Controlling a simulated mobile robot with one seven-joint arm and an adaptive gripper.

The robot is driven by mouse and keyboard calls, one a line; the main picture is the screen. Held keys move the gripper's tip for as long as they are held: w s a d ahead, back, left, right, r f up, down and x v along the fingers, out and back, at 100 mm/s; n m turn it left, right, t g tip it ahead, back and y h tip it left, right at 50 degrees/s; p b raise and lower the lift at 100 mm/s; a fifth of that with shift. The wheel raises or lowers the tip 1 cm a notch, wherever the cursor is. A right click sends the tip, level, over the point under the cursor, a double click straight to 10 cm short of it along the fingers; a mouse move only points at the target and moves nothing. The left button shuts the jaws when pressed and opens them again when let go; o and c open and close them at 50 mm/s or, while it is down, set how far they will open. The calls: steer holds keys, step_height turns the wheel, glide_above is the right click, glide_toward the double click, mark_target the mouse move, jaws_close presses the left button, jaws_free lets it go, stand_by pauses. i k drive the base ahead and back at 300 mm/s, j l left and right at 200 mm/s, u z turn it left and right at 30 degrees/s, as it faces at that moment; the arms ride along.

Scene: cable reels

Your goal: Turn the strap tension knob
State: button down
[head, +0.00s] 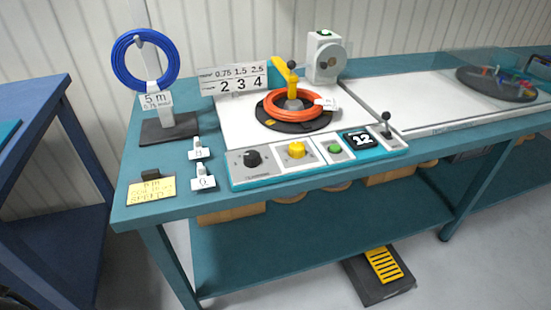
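A teal-edged control panel (318,161) runs along the front of the bench machine. It carries a black round knob (253,158) on the left and a yellow knob (296,150) to its right. The labels are too small to read, so I cannot tell which knob is the strap tension knob. My gripper is not in view, and nothing touches the knobs.
An orange cable coil (292,104) lies on a black turntable (318,123) under a yellow arm (286,74). A green button (334,149), a display reading 12 (360,139) and a lever (386,127) sit further right. A blue coil (122,64) hangs on a stand. A pedal (383,265) lies below.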

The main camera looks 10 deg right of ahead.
mark_target(251, 160)
steer(key=i+l+z, duration=0.1)
steer(key=l, duration=0.25)
steer(key=i+l+z, duration=0.25)
steer(key=i+l, duration=0.2)
steer(key=l, duration=0.2)
